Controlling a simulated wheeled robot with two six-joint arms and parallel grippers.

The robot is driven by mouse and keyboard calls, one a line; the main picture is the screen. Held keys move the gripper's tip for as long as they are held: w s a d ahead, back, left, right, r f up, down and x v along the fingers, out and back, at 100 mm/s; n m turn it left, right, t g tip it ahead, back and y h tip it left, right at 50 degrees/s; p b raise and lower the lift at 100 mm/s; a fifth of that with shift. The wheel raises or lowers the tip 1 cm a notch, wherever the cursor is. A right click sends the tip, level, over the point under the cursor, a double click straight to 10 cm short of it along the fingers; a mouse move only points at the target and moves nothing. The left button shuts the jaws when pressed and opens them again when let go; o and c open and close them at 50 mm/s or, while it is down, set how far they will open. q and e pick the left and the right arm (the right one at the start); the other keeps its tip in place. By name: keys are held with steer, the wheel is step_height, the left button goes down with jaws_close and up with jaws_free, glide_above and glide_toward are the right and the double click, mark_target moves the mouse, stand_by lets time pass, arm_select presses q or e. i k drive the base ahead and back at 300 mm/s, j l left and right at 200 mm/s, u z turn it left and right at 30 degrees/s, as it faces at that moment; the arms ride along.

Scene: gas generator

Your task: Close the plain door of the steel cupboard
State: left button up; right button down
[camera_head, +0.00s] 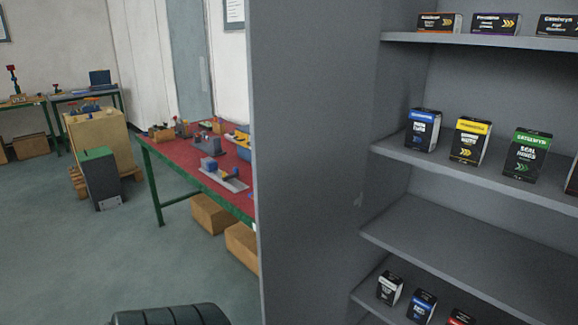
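The grey steel cupboard (470,158) fills the right side of the head view, its shelves facing me and open to view. A flat, plain grey panel (305,160) stands upright left of the shelves. It looks like the plain door standing open, with its free edge to the left. Its top and bottom are out of frame, and where it meets the cupboard's side wall is hard to tell. Neither of my grippers is in view.
Small boxes, such as a yellow-topped one (470,140), stand on the shelves. Left of the panel, a red-topped workbench (185,155) runs behind it with cartons (210,214) beneath. A grey cabinet with a green top (100,180) stands farther left. Floor (60,255) at lower left is clear.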

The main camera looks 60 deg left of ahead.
mark_target(312, 67)
steer(key=k+j, duration=0.1)
steer(key=j, duration=1.85)
steer(key=k+j, duration=0.15)
steer(key=j, duration=0.85)
